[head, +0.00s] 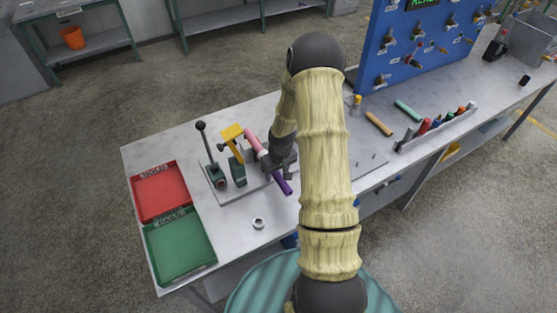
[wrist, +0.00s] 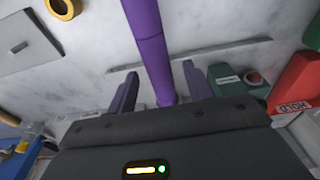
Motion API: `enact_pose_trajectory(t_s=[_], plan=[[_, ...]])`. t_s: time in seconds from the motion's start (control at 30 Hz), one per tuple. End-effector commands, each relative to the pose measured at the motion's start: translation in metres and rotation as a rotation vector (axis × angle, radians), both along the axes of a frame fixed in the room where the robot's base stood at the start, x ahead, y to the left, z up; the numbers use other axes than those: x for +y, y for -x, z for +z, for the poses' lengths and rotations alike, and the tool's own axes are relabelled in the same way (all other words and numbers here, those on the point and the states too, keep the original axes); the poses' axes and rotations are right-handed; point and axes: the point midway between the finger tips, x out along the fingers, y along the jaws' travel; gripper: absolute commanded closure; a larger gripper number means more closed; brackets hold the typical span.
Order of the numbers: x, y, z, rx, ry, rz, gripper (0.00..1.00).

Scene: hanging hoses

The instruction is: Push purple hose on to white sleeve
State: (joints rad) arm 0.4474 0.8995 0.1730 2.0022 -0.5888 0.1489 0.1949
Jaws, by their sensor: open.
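The purple hose (head: 284,184) sticks out past my gripper (head: 280,165) toward the front of the workbench in the head view. In the wrist view the purple hose (wrist: 150,45) runs from the top edge down between the two fingers of my gripper (wrist: 160,88). The fingers are open, one on each side of it, with gaps. A pink tube (head: 252,141) lies roughly in line with the hose, on the far side of my gripper. I cannot pick out a white sleeve; my gripper and arm hide the place where hose and pink tube come close.
A fixture with a yellow clamp (head: 231,133) and a black-knobbed lever (head: 205,145) stands left of my gripper. A red tray (head: 135,199) and a green tray (head: 149,238) lie at the left. A pale ring (head: 259,223) lies near the front edge. A blue board (head: 365,70) stands behind.

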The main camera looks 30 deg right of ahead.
Motion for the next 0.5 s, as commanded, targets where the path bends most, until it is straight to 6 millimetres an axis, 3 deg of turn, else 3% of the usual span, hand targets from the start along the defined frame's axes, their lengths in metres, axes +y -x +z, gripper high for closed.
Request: enact_pose_trajectory(t_s=[0.17,0.5], plan=[[-0.001,0.002,0.018,-0.004,0.001,-0.001,0.49],[-0.002,0.010,0.076,-0.005,0.002,-0.001,0.49]])
